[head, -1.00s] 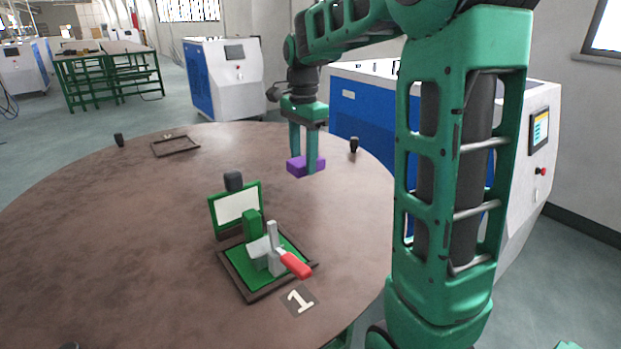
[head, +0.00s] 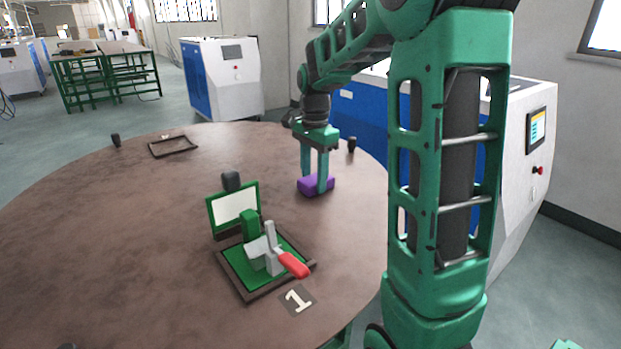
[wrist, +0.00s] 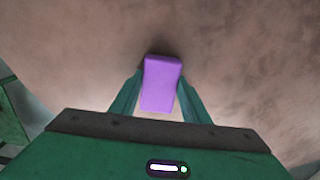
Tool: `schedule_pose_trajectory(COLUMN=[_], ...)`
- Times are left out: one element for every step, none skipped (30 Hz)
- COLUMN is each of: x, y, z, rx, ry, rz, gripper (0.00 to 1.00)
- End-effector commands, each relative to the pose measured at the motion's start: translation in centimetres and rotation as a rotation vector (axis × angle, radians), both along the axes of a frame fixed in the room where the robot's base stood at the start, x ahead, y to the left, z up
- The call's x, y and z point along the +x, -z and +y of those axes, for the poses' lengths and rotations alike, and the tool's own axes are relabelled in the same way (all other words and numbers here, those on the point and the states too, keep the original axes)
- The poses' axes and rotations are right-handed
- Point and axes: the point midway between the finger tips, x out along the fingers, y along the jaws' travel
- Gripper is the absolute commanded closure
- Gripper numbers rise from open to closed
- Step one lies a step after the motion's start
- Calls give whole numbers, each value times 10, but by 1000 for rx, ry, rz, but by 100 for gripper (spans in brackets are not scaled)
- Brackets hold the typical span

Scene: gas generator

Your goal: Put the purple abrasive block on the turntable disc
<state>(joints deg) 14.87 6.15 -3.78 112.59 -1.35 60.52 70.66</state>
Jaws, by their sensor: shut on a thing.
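The purple abrasive block (head: 311,186) is held between the two green fingers of my gripper (head: 315,183). It is low over the right part of the brown round turntable disc (head: 120,235). I cannot tell for sure whether its underside touches the disc. In the wrist view the purple block (wrist: 161,82) sits between the fingertips of my gripper (wrist: 160,92), with the brown disc surface (wrist: 60,50) around it and a dark shadow at its far edge.
A green fixture (head: 262,262) with a red-handled clamp (head: 292,264) and a white panel (head: 234,208) stands left of and nearer than the block. A dark knob (head: 351,145) stands behind it. An empty dark frame (head: 173,147) lies at the back left. The disc's left side is clear.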

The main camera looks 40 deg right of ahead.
Motion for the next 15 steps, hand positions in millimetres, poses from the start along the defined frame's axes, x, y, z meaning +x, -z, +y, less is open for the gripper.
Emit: schedule_pose_trajectory(x=[0, 0, 0, 0, 0, 0, 0, 0, 0, 0, 0, 0, 1, 1, 1], y=[2, 1, 1, 1, 1, 1, 1, 1, 1, 1, 1, 1, 0, -1, -4], z=[0, 0, 0, 0, 0, 0, 0, 1, 1, 1, 1, 1, 1, 1, 1], rx=[0, 0, 0, 0, 0, 0, 0, 0, 0, 0, 0, 0, 0, 0, 0], ry=[0, 0, 0, 0, 0, 0, 0, -1, -1, -1, -1, -1, -2, -2, -2], rz=[1, 1, 1, 1, 1, 1, 1, 1, 1, 1, 1, 0, 0, 0, -1], gripper=[94, 51, 41, 39, 39, 39, 39, 39, 39, 39, 39, 39, 39, 39, 39])
